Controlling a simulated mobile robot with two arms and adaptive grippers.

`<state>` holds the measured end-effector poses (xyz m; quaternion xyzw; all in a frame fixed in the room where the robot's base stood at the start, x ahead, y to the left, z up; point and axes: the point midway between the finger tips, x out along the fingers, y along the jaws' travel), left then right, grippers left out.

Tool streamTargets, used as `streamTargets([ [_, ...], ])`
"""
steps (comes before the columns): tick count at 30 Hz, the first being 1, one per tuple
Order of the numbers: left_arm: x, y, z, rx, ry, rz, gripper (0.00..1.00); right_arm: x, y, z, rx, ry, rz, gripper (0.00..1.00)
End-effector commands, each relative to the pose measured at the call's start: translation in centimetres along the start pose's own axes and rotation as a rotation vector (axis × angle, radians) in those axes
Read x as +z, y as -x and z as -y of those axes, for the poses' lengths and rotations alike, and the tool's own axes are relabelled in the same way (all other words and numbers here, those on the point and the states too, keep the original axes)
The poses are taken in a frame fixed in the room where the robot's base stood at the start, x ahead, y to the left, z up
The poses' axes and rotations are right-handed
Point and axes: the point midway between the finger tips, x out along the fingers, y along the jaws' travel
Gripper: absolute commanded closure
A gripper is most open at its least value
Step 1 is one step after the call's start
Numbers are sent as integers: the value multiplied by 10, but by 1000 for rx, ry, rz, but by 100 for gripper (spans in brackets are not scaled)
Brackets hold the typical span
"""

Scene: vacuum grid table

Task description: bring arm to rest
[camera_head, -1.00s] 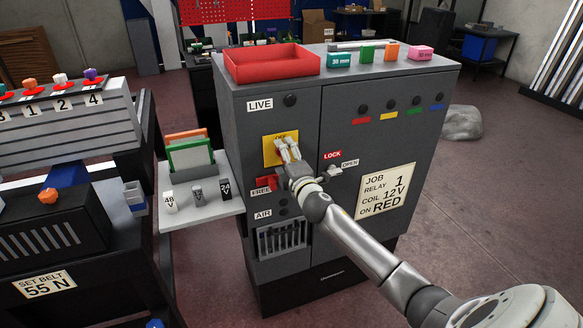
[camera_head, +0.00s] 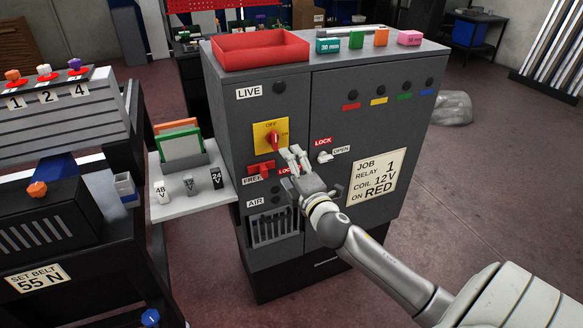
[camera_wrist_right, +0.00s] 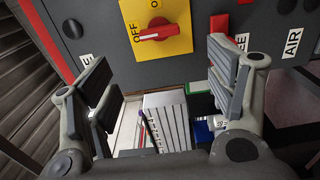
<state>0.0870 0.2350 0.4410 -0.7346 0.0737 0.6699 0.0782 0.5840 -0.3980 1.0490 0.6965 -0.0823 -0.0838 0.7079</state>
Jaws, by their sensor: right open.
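My right gripper (camera_head: 292,152) is in front of the grey cabinet (camera_head: 225,130), just below and right of the yellow switch plate (camera_head: 262,149). Its fingers are spread and nothing is between them; the right wrist view also shows the open gripper (camera_wrist_right: 165,80). The red rotary knob (camera_head: 274,141) on the plate stands upright under the word OFF, clear of the fingers. It shows at the top of the right wrist view (camera_wrist_right: 157,33). My right arm reaches in from the lower right. My left gripper is not in view.
A side shelf (camera_head: 202,207) with coil blocks and upright cards juts out left of the cabinet. A red tray (camera_head: 260,60) sits on top. A job label (camera_head: 378,177) and small LOCK/OPEN lever (camera_head: 324,157) are right of the gripper.

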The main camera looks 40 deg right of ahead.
Motion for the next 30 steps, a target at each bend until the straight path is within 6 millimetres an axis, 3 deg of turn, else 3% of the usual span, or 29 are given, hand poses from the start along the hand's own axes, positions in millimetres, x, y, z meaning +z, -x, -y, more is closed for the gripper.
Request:
streamTargets([
  [12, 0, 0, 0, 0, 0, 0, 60, 0, 0, 1, -2, -1, 0, 23],
  [14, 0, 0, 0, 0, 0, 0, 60, 1, 0, 7, -13, -8, 2, 23],
  [16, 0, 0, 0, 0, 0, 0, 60, 2, -1, 26, -48, -29, 7, 23],
  [20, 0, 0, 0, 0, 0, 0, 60, 8, 4, 97, -180, -115, 30, 23],
  [23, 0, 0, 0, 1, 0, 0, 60, 11, 20, 172, -317, -209, 63, 23],
  [26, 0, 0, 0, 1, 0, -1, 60, 12, 45, 245, -451, -306, 105, 23],
  [30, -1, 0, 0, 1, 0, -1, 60, 8, 97, 340, -630, -438, 178, 23],
])
